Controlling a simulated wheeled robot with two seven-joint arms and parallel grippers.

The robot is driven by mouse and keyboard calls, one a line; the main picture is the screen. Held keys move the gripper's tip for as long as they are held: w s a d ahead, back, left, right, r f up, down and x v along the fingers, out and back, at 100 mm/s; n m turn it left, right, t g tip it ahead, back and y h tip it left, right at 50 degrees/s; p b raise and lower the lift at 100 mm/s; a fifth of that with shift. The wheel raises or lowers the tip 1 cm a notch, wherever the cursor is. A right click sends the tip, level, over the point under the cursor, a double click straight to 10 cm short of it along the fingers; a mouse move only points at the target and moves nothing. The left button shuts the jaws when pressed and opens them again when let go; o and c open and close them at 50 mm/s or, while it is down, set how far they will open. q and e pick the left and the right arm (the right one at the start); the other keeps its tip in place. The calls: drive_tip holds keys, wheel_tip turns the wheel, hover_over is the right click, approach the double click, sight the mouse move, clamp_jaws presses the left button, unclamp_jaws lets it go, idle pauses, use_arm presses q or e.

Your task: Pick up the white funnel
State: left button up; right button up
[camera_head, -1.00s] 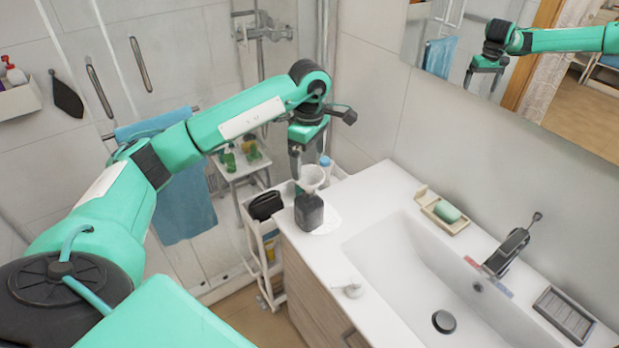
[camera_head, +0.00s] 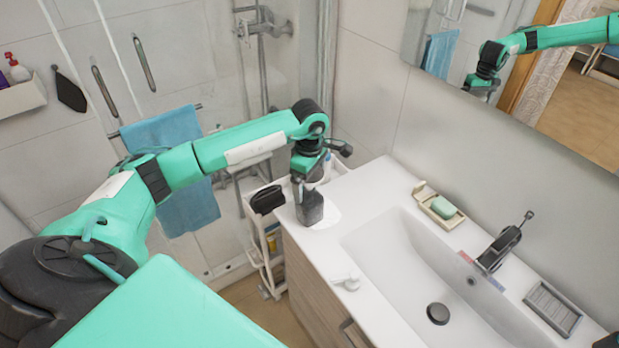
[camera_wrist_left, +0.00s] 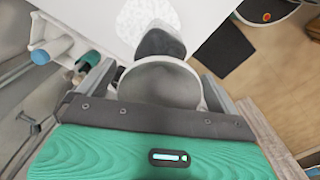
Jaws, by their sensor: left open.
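The white funnel (camera_wrist_left: 160,84) shows in the left wrist view, its wide round mouth toward the camera. In the head view it is mostly hidden by my left gripper (camera_head: 309,180). That gripper is open, with one finger on each side of the funnel in the wrist view; I cannot tell whether either finger touches it.
The white counter (camera_head: 350,200) has a sink (camera_head: 405,265), a dark faucet (camera_head: 503,248) and a soap dish (camera_head: 425,203). A white cart (camera_head: 262,245) with a black item (camera_head: 267,199) on top stands left of the counter. A mirror covers the right wall.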

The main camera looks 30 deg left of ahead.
use_arm(q)
drive_tip(key=shift+c, duration=0.5)
drive_tip(key=c, duration=1)
drive_tip(key=shift+o, duration=0.2)
drive_tip(key=shift+r, duration=0.15)
